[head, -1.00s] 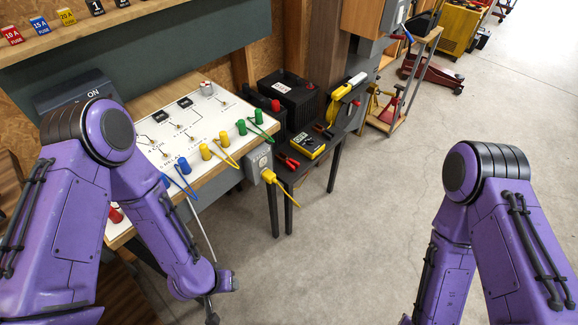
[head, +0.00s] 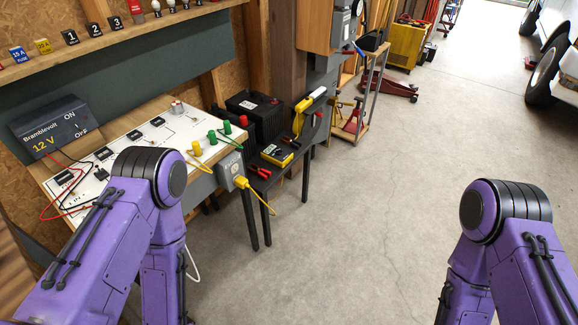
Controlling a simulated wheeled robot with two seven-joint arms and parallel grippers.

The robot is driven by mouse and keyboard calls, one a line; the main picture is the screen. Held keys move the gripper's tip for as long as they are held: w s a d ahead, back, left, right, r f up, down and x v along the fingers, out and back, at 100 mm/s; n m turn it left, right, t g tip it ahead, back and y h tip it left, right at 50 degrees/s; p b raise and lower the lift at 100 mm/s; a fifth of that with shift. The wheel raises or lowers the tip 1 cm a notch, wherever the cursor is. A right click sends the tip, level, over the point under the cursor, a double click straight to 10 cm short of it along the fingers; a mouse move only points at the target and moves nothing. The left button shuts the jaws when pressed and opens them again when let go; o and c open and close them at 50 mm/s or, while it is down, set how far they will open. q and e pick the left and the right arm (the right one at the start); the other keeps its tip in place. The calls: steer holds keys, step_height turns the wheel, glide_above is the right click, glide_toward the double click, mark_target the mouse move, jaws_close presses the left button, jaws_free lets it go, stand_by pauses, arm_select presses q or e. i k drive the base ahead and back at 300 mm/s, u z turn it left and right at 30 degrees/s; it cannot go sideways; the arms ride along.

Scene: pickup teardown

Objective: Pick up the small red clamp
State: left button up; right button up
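A small red clamp (head: 260,171) lies on the small black table (head: 272,182), near its front edge, next to a yellow meter (head: 277,155). A darker clamp-like tool (head: 291,142) lies farther back on the same table; it is too small to make out well. Nothing touches the red clamp from my side. My left and right arms show only at the elbows and forearms, at the lower left and lower right. Both forearms run out of the bottom of the head view, so neither gripper shows.
A white-topped test bench (head: 133,131) with colored terminals stands left of the black table. A yellow plug and cable (head: 264,204) hang from an outlet box (head: 230,170) at its end. A black battery (head: 255,112) stands behind. The concrete floor (head: 365,220) on the right is clear.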

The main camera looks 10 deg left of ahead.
mark_target(259, 171)
steer(key=z, duration=0.35)
steer(key=i, duration=0.9)
steer(key=u, duration=0.6)
steer(key=i, duration=0.85)
steer(key=u, duration=2.3)
steer(key=k, duration=0.85)
steer(key=z, duration=1.55)
steer(key=i, duration=0.45)
steer(key=u, duration=0.05)
